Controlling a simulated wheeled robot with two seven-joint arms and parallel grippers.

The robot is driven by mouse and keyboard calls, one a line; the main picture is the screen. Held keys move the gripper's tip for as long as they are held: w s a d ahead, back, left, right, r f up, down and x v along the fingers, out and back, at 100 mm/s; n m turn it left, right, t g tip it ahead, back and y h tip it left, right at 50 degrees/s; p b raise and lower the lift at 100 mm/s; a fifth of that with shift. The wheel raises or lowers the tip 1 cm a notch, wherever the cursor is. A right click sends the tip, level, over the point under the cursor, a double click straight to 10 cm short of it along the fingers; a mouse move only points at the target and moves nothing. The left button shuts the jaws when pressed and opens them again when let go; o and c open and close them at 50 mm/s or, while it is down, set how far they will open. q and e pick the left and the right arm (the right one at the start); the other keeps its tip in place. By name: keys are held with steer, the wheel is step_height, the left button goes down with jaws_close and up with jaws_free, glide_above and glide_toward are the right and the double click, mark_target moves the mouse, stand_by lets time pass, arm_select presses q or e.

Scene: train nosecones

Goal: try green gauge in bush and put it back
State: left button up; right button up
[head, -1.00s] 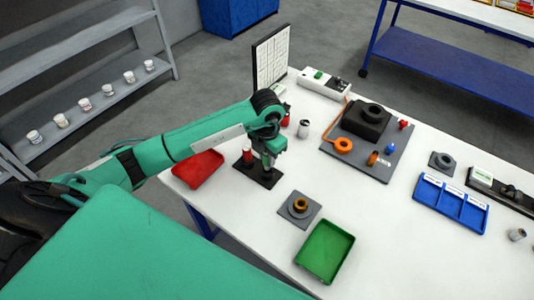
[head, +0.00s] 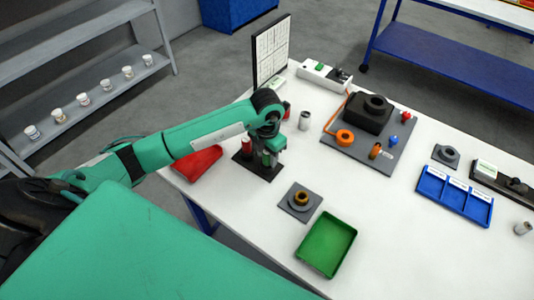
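The green gauge (head: 266,160) stands upright in a black rack (head: 245,167), beside a red gauge (head: 246,146). My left gripper (head: 268,152) points down at the top of the green gauge. Its fingers are small and partly hidden, so I cannot tell if they are closed on it. The bush (head: 301,198) is a brass-coloured ring in a grey holder on a square plate (head: 293,208), to the right of and nearer than the rack. Nothing stands in the bush. My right gripper is out of view.
A red tray (head: 197,163) lies left of the rack. A green tray (head: 327,247) is near the front edge. A grey board (head: 378,153) with a black block (head: 367,113) lies at the back, and a blue divided tray (head: 455,196) at the right. The table's middle is clear.

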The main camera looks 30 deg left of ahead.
arm_select(q)
steer(key=shift+o, duration=0.6)
steer(key=shift+r, duration=0.25)
step_height(320, 180, up, 13)
steer(key=b, duration=0.3)
steer(key=shift+r, duration=0.15)
steer(key=shift+s, duration=0.1)
